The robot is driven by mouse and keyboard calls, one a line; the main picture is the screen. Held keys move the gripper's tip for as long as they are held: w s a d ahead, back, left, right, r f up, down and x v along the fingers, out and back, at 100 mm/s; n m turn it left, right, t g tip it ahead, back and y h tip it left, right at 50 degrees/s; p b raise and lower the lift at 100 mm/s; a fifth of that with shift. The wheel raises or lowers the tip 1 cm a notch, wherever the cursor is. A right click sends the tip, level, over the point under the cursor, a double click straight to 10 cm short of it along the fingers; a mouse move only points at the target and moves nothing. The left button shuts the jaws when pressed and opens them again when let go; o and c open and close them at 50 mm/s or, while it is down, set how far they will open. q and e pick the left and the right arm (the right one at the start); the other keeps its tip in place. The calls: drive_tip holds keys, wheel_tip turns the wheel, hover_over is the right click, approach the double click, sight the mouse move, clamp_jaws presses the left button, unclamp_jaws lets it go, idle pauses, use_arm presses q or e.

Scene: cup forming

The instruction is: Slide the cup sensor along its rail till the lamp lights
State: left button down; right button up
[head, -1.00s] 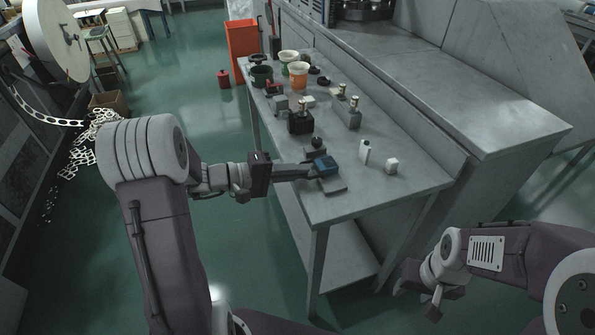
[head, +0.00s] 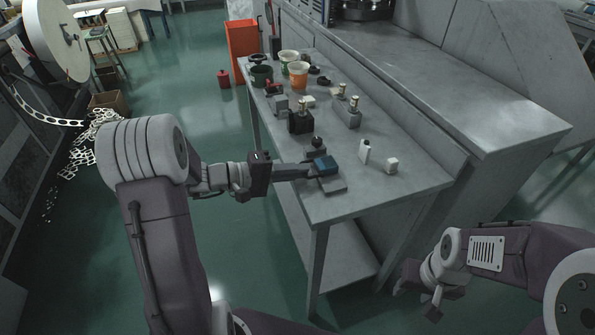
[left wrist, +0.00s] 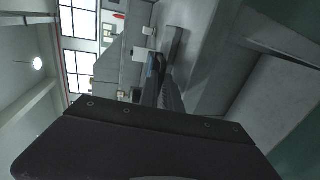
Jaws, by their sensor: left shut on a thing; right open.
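The cup sensor (head: 324,164) is a small blue block on its grey rail (head: 334,187), near the front left edge of the steel table. My left gripper (head: 312,170) reaches in from the left and is shut on the blue sensor. In the left wrist view the fingers (left wrist: 168,84) run away from the camera, with a sliver of blue (left wrist: 150,80) beside them. They hide most of the sensor. No lit lamp can be made out. My right gripper (head: 433,300) is open and empty, low at the right, off the table.
A small white bottle (head: 364,152) and a white block (head: 391,166) stand right of the rail. Behind are a black block with a brass top (head: 300,121), a grey one (head: 354,114), and green, white and orange cups (head: 298,76). The table's front right corner is clear.

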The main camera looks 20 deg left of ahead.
use_arm(q)
drive_tip(key=shift+w+a+f+b, duration=0.1)
drive_tip(key=shift+f+b, duration=0.15)
drive_tip(key=shift+b, duration=0.15)
drive_tip(key=shift+r, duration=0.2)
drive_tip(key=c, duration=1.8)
unclamp_jaws()
drive_tip(key=p+v, duration=0.1)
drive_tip(key=v, duration=0.8)
